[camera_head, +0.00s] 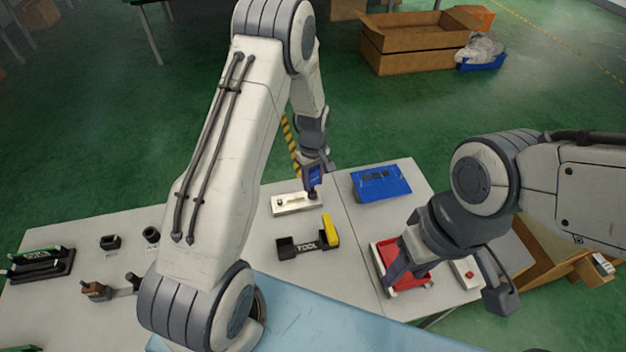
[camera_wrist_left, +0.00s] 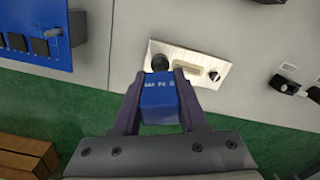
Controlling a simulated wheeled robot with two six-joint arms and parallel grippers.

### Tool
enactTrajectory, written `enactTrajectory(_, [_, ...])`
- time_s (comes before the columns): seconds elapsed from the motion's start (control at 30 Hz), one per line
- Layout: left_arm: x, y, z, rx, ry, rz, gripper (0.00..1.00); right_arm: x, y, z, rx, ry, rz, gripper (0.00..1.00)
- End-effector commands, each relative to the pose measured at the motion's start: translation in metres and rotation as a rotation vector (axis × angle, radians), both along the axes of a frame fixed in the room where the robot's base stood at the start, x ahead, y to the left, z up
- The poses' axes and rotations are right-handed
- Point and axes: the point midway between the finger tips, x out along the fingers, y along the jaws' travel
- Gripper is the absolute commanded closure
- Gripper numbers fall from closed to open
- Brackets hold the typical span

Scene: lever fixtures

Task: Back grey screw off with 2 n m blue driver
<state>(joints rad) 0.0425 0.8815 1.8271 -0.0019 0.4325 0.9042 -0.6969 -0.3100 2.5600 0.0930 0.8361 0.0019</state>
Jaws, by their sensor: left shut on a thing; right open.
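My left gripper (camera_head: 314,170) is shut on the blue driver (camera_head: 315,177), which has a blue block body and a dark tip. The blue driver body (camera_wrist_left: 160,98) sits between both fingers in the left wrist view, with lettering too small to read. Its dark round end is over one end of a pale metal plate (camera_head: 288,205). I cannot tell whether it touches a screw there. The plate (camera_wrist_left: 200,62) also carries a small dark screw-like piece (camera_wrist_left: 214,76) at its other end. My right gripper (camera_head: 398,274) is open over the red tray (camera_head: 377,257).
A black TOOL holder (camera_head: 300,249) with a yellow-handled tool (camera_head: 330,230) stands in front of the plate. A blue panel (camera_head: 381,183) lies to its right. A white box with a red button (camera_head: 467,272) is beside the tray. Dark fixtures (camera_head: 42,262) stand at the far left.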

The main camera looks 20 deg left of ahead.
Motion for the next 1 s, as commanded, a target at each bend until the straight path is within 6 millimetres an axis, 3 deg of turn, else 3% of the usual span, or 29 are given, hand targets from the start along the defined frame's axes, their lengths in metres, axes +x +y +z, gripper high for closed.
enactTrajectory(1.0, [0.000, 0.000, 0.051, 0.000, 0.000, -0.003, 1.00, 0.000, 0.000, 0.037, 0.000, 0.000, 0.000, 0.50])
